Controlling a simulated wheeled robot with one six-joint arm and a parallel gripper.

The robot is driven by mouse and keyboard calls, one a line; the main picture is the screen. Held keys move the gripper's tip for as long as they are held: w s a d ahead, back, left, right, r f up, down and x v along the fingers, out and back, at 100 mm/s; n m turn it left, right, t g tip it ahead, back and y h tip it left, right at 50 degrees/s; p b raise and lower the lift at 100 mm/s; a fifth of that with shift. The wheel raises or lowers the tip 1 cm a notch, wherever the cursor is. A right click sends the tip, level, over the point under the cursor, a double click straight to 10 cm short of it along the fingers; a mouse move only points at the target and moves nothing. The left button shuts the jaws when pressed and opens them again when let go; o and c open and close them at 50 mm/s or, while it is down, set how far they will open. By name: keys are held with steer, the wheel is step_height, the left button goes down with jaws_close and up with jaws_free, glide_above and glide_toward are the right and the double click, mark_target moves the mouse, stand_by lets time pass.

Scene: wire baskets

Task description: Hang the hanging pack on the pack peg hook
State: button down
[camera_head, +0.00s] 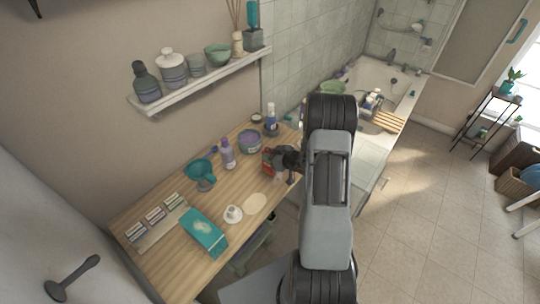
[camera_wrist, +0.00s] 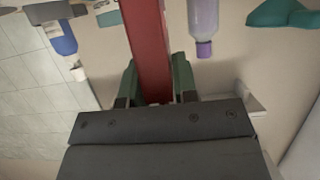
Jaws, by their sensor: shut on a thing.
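A red, flat-sided thing, seemingly the hanging pack (camera_wrist: 148,42), is held between my gripper's (camera_wrist: 155,80) two fingers in the wrist view. In the head view only a small red part of it (camera_head: 267,160) shows beside my gripper (camera_head: 277,160), over the wooden counter. I cannot tell whether it touches the counter. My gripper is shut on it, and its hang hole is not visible. A dark peg with a round end, probably the pack peg hook (camera_head: 76,277), sticks out from the pale wall at the lower left of the head view.
The counter (camera_head: 172,262) holds a teal pack (camera_head: 204,232), a white cup (camera_head: 233,214), a teal funnel-like thing (camera_head: 200,170), a purple bottle (camera_head: 227,154) and a round tub (camera_head: 250,141). A loaded wall shelf (camera_head: 205,81) hangs above. Open tiled floor (camera_head: 410,210) lies at the right.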

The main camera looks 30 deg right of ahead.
steer(key=shift+f, duration=0.15)
steer(key=c, duration=0.9)
jaws_free()
